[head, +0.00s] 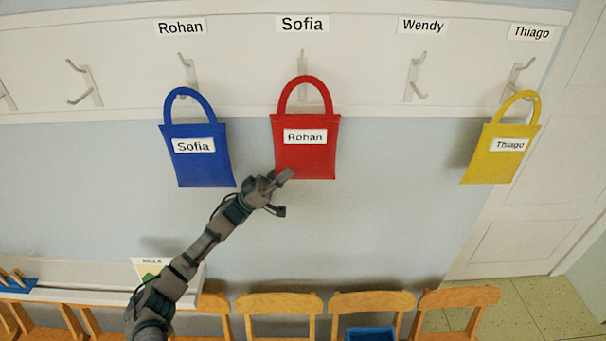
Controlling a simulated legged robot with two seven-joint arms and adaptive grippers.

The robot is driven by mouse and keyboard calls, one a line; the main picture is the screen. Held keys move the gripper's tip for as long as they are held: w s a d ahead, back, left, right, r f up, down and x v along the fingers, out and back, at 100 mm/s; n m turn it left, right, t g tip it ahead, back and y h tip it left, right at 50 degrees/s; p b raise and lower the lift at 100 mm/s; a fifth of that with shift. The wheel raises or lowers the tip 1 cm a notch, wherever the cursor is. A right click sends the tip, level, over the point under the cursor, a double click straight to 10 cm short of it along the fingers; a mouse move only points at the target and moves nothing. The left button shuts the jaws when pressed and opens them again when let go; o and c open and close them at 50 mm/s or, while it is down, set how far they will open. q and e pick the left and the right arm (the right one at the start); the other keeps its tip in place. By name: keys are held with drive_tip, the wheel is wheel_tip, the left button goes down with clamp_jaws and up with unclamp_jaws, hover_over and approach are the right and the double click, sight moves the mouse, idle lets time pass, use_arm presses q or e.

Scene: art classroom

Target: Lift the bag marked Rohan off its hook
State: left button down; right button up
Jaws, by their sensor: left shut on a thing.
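The red bag marked Rohan (305,159) hangs by its handle from the hook under the wall label Sofia (302,24). My left gripper (283,188) is at the lower left corner of this bag and is shut on it there. The fingertips are small in the view, so the exact grip is hard to see. The bag's handle loop (304,82) is still around its hook (302,65). My right gripper is not in view.
A blue bag marked Sofia (200,168) hangs under the label Rohan (180,28). A yellow bag marked Thiago (492,166) hangs under Thiago (531,33). The hook under Wendy (416,76) is empty. Wooden chairs (278,302) stand below, near a blue bin (370,334).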

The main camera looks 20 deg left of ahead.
use_arm(q)
drive_tip(key=shift+a+r, duration=0.15)
drive_tip(key=shift+r, duration=0.35)
drive_tip(key=shift+s+d+p, duration=0.35)
drive_tip(key=shift+s+d, duration=0.05)
drive_tip(key=s+d+p, duration=0.1)
drive_tip(key=s+d, duration=0.1)
drive_tip(key=s, duration=0.4)
drive_tip(key=shift+d, duration=0.35)
idle(0.3)
